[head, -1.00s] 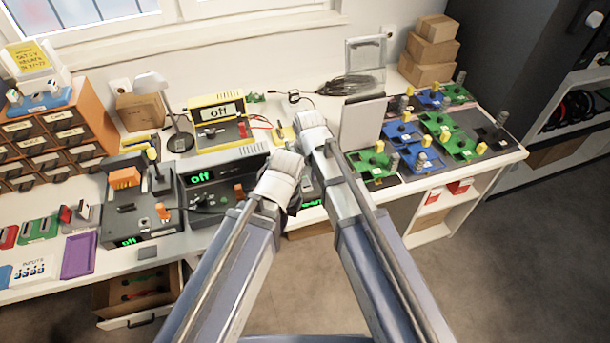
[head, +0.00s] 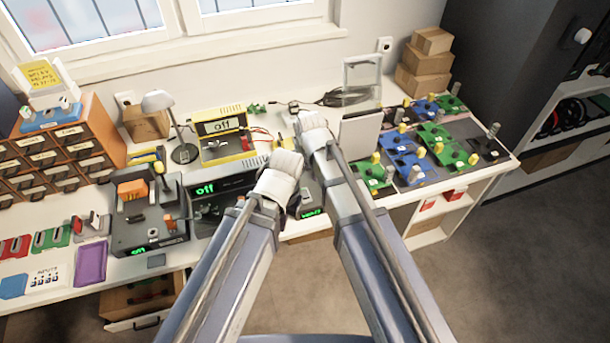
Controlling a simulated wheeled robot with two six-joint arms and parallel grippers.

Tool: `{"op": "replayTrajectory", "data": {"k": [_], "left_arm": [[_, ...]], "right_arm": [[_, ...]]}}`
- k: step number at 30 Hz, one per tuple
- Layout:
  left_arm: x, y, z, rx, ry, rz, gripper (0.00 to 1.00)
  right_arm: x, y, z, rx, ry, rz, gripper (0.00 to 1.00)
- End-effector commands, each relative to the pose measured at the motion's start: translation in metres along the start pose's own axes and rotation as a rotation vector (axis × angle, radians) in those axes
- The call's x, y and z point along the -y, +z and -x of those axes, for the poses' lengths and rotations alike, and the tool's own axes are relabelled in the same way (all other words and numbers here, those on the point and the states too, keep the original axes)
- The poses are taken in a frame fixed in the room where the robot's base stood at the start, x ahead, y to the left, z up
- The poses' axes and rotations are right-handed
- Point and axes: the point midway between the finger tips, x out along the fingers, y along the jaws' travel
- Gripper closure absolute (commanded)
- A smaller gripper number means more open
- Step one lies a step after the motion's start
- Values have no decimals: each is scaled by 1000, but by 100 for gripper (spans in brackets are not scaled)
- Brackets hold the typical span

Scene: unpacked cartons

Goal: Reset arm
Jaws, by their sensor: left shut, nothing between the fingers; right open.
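Both of my arms reach up from the bottom of the head view over the front of the white workbench (head: 285,229). My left gripper (head: 285,163) is the lower one. It is shut and empty, in front of the black device with a green "off" display (head: 207,189). My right gripper (head: 311,122) is open and empty, further up, left of an upright white panel (head: 360,135). The fingertips of both grippers are largely hidden by their white housings. Part of another device with a green display (head: 311,213) shows between the arms.
Left are orange drawers (head: 70,140), a lamp (head: 160,102), a yellow "off" device (head: 221,127) and a grey device (head: 150,232). Right are green and blue boards (head: 403,150) and stacked cartons (head: 425,62). An open drawer (head: 140,298) sits below the bench. Floor at lower right is clear.

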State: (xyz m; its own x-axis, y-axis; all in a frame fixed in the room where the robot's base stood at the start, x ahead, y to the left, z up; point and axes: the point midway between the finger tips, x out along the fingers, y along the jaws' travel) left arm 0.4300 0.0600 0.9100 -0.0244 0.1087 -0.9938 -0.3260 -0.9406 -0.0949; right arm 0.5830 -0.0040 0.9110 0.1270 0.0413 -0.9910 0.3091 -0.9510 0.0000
Motion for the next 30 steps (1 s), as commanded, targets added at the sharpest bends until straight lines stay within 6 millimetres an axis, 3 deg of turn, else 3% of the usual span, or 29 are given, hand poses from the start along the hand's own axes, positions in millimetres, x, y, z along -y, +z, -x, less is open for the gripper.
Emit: {"op": "replayTrajectory", "data": {"k": [3, 14, 17, 21, 24, 27, 30], "left_arm": [[1, 1, 14, 0, 0, 0, 100], [1, 1, 13, 0, 0, 0, 100], [1, 1, 14, 0, 0, 0, 100], [2, 1, 17, 0, 0, 0, 100], [2, 1, 18, 0, 0, 0, 100], [1, 1, 14, 0, 0, 0, 100], [1, 1, 12, 0, 0, 0, 100]], "right_arm": [[0, 0, 14, 0, 0, 0, 43], [0, 2, 14, 1, 1, 0, 43], [0, 27, 18, 27, 12, 3, 43], [-3, 93, 28, 102, 49, 9, 43], [-6, 130, 34, 151, 75, 11, 43], [-7, 154, 35, 181, 91, 15, 43], [-6, 162, 34, 191, 95, 22, 43]]}}
